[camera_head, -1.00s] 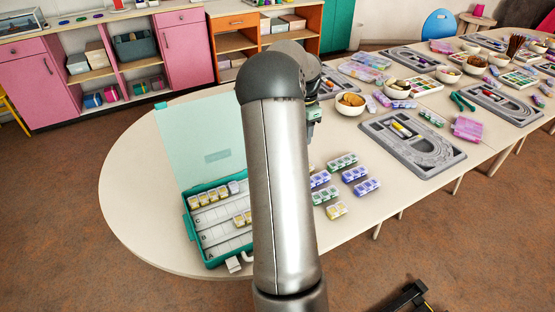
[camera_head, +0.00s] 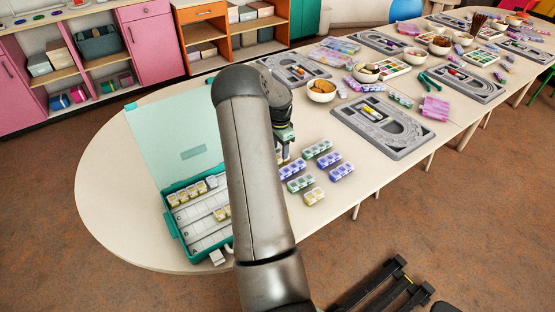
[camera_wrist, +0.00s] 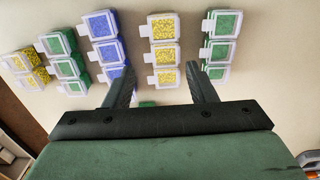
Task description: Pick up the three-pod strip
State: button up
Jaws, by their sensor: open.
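My gripper (camera_head: 284,140) is open and empty, low over the table beside a cluster of pod strips. In the wrist view, a yellow three-pod strip (camera_wrist: 164,53) lies between and beyond the open fingers (camera_wrist: 160,72). A blue three-pod strip (camera_wrist: 108,50) lies to its left, partly behind the left finger. A green three-pod strip (camera_wrist: 219,50) lies to its right, its near end close to the right finger. Another green three-pod strip (camera_wrist: 66,66) lies farther left. In the head view, my arm and gripper hide part of the cluster.
A shorter yellow strip (camera_wrist: 27,70) lies at the far left in the wrist view. The open teal case (camera_head: 172,222) holds yellow strips, left of my arm. A grey bead board (camera_head: 385,146) and a bowl (camera_head: 321,96) stand beyond the cluster. The table's front edge is near.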

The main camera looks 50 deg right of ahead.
jog(key=shift+w+d+f+p, duration=0.1)
jog(key=shift+f+p, duration=0.15)
jog(key=shift+f, duration=0.9)
jog(key=shift+d+f+p, duration=0.1)
jog(key=shift+f+p, duration=0.15)
jog(key=shift+f, duration=0.9)
jog(key=c, duration=0.8)
jog(key=shift+o, duration=0.2)
jog(key=shift+r, duration=0.15)
